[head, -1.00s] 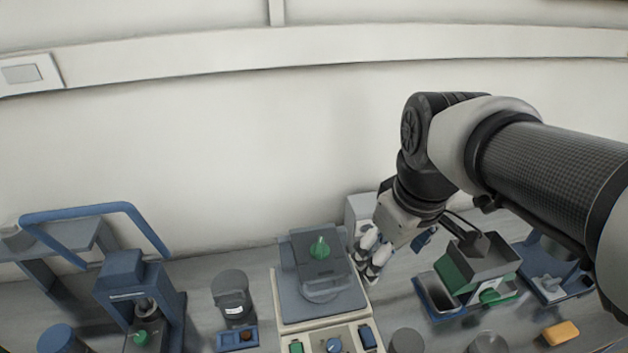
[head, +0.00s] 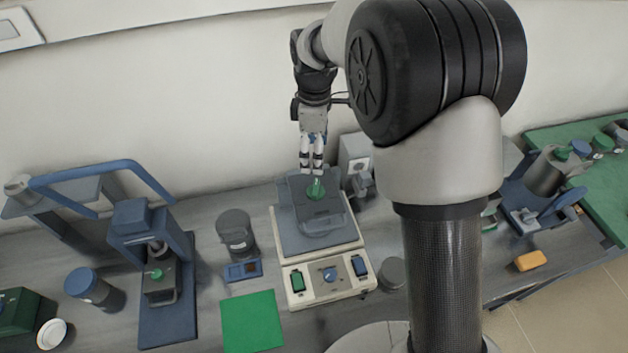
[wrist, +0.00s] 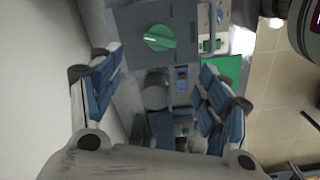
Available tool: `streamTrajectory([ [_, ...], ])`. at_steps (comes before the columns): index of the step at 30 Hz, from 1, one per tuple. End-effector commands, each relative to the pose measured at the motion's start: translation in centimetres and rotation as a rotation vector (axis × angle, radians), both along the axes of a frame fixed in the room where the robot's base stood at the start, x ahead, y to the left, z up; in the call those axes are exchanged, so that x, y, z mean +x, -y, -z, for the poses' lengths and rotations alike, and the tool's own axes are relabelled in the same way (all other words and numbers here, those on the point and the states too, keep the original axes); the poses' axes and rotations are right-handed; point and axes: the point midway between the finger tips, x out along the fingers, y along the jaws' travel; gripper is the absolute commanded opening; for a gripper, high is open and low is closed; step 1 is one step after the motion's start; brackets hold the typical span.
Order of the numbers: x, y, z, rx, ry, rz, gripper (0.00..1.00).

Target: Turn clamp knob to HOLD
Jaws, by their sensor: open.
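The green clamp knob (head: 316,188) sits on the dark grey top block of a beige device (head: 300,262) at the bench's middle. In the wrist view the knob (wrist: 160,38) is round with a raised bar, lying beyond the fingertips near the top. My gripper (head: 311,168) points down just above and behind the knob. In the wrist view its blue-padded fingers (wrist: 160,82) are spread wide with nothing between them. I cannot read any HOLD mark. In the head view the fingertips overlap the block's rear edge, so I cannot tell the exact gap.
The device's front panel has a blue dial (head: 329,274) between green and blue switches. A dark jar (head: 236,234) stands left, and a blue-framed press (head: 150,250) is farther left. A grey box (head: 355,152) stands close behind right. A green mat (head: 252,322) lies in front.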

Motion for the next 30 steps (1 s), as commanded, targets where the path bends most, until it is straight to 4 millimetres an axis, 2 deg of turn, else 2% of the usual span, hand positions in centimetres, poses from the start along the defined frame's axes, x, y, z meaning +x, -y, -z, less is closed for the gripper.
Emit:
streamTrajectory([
  [1, -0.1, 0.0, 1.4, -0.001, -0.005, 0.0, 0.7],
  [9, -0.1, 0.0, 7.3, -0.001, -0.004, 0.001, 0.7],
  [15, -0.1, 0.0, 10.7, -0.001, -0.002, 0.002, 0.7],
  [21, 0.0, 0.0, 12.3, 0.0, -0.001, 0.002, 0.7],
  [30, 0.0, 0.0, 12.5, 0.0, 0.0, 0.002, 0.7],
])
